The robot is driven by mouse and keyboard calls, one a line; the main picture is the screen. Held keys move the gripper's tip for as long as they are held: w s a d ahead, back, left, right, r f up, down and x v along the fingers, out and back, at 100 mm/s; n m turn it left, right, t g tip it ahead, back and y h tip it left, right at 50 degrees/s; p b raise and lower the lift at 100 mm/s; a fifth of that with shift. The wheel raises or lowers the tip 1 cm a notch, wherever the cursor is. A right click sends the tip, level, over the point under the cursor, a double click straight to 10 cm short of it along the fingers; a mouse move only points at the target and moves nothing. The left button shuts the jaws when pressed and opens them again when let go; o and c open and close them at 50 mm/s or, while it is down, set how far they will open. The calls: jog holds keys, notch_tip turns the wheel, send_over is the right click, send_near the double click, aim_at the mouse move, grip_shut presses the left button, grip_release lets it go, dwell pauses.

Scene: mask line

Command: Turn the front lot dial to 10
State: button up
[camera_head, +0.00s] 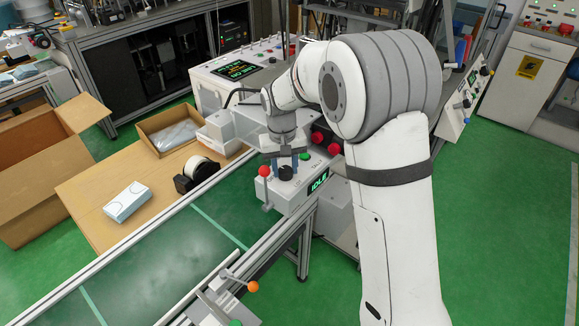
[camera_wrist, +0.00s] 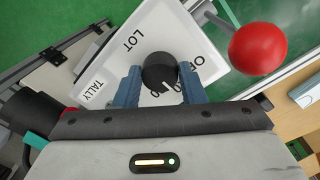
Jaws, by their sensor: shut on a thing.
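The black lot dial (camera_wrist: 159,72) sits on a white panel marked LOT, with a white pointer line on its lower right edge in the wrist view. My gripper (camera_wrist: 162,84) has its two blue fingers on either side of the dial and is shut on it. In the head view my gripper (camera_head: 285,166) points down at the dial (camera_head: 286,173) on the white control box (camera_head: 290,195). Some numbers around the dial are hidden by the fingers and the dial, so I cannot read its setting.
A red ball-ended lever (camera_wrist: 258,48) stands close beside the panel, also in the head view (camera_head: 264,171). The box's display (camera_head: 319,181) reads IDLE. The green conveyor (camera_head: 165,255) runs to the left.

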aim_at(283, 170)
jog(key=shift+w+a+r, duration=0.1)
jog(key=shift+w+r, duration=0.05)
jog(key=shift+w, duration=0.05)
jog(key=o, duration=0.7)
jog(key=shift+c, duration=0.2)
jog(key=o, duration=0.3)
jog(key=r, duration=0.7)
jog(key=shift+s+a+r, duration=0.1)
jog(key=shift+a+r, duration=0.1)
jog(key=shift+r, duration=0.1)
jog(key=s+d+r+m, duration=0.1)
jog(key=s+d, duration=0.5)
jog(key=s, duration=0.2)
jog(key=s+d+r+t+p, duration=0.1)
jog(key=s+d, duration=0.5)
jog(key=s, duration=0.3)
jog(key=s+d+r+m+t, duration=0.1)
jog(key=s+d, duration=0.5)
jog(key=s, duration=0.3)
jog(key=shift+d+r+m+y+p, duration=0.15)
jog(key=shift+m+y+p, duration=0.15)
